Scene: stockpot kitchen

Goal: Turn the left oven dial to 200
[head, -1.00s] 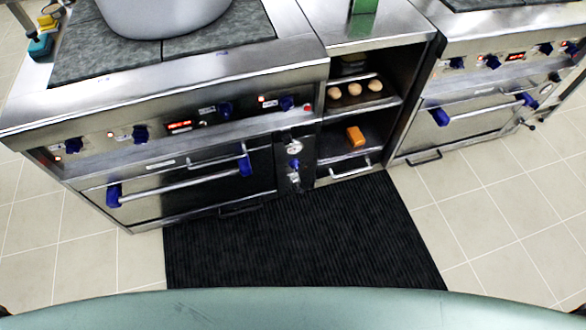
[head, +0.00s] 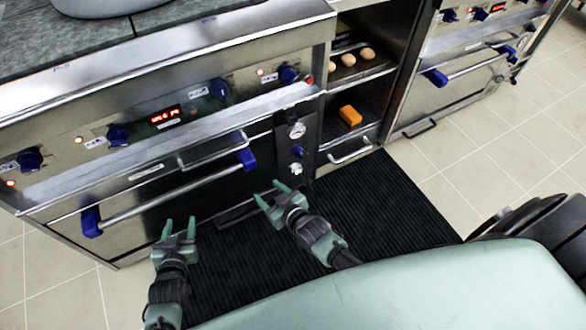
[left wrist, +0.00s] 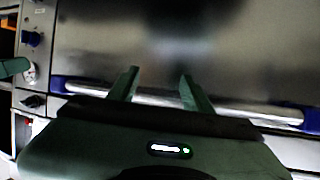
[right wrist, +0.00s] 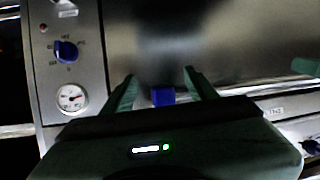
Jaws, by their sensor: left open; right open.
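The left oven's side panel carries a blue dial (head: 297,152) below a round white gauge. In the right wrist view, the blue dial (right wrist: 66,51) has small markings around it that I cannot read, and the gauge (right wrist: 72,97) sits beside it. My right gripper (head: 270,192) is open and empty, in front of the oven, below and left of the dial in the head view. My left gripper (head: 179,228) is open and empty, further left, below the oven door handle (head: 170,195). Neither gripper touches the dial.
Several blue knobs (head: 219,90) and a red display (head: 166,116) line the oven's upper panel. A shelf unit to the right holds eggs and an orange block (head: 350,115). A second oven (head: 450,65) stands further right. A black mat (head: 370,205) covers the floor.

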